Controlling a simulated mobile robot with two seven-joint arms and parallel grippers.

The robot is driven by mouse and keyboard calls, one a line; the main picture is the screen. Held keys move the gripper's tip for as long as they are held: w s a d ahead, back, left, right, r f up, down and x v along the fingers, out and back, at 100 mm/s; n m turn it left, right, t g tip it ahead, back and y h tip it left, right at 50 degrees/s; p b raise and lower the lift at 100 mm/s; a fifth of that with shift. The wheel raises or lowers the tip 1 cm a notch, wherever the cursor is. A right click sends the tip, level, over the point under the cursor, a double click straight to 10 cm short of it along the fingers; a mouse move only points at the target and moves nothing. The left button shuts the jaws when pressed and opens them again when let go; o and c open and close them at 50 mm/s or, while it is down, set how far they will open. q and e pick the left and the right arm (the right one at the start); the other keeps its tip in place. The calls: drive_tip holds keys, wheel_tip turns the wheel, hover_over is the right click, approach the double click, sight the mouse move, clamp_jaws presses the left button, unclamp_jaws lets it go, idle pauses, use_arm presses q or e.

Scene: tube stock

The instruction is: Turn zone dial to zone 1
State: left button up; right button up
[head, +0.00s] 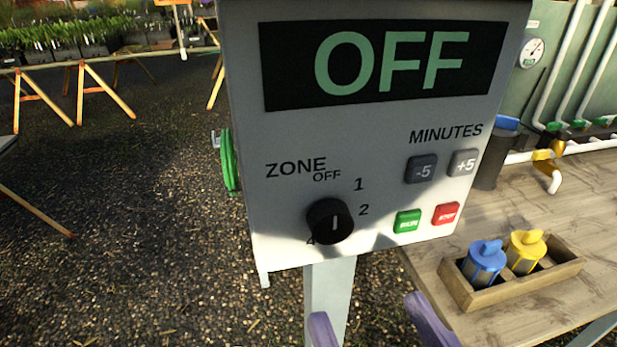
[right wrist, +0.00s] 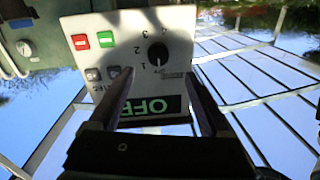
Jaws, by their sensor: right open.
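The zone dial (head: 330,221) is a round black knob on the lower left of a white control box (head: 370,145). Its pale pointer mark stands about upright, toward OFF, and the display (head: 385,65) reads OFF. Labels OFF, 1 and 2 show around the dial, with a 4 partly hidden. My right gripper (head: 372,318) is open, its two purple fingertips below the box, apart from the dial. In the right wrist view the box appears upside down, with the dial (right wrist: 157,54) beyond the empty gap between the fingers (right wrist: 160,95). My left gripper is not in view.
Minutes buttons (head: 442,166), a green run button (head: 407,222) and a red stop button (head: 446,213) sit right of the dial. A post (head: 329,290) holds the box. A wooden table (head: 580,210) with a tray (head: 515,285) of blue and yellow capped filters stands right.

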sight(335, 231)
drive_tip(key=x, duration=0.8)
drive_tip(key=shift+w+d+r+p, duration=0.1)
drive_tip(key=shift+w+d+p, duration=0.1)
drive_tip(key=shift+p, duration=0.15)
drive_tip(key=shift+w+a, duration=0.35)
drive_tip(key=shift+w, duration=0.25)
clamp_jaws()
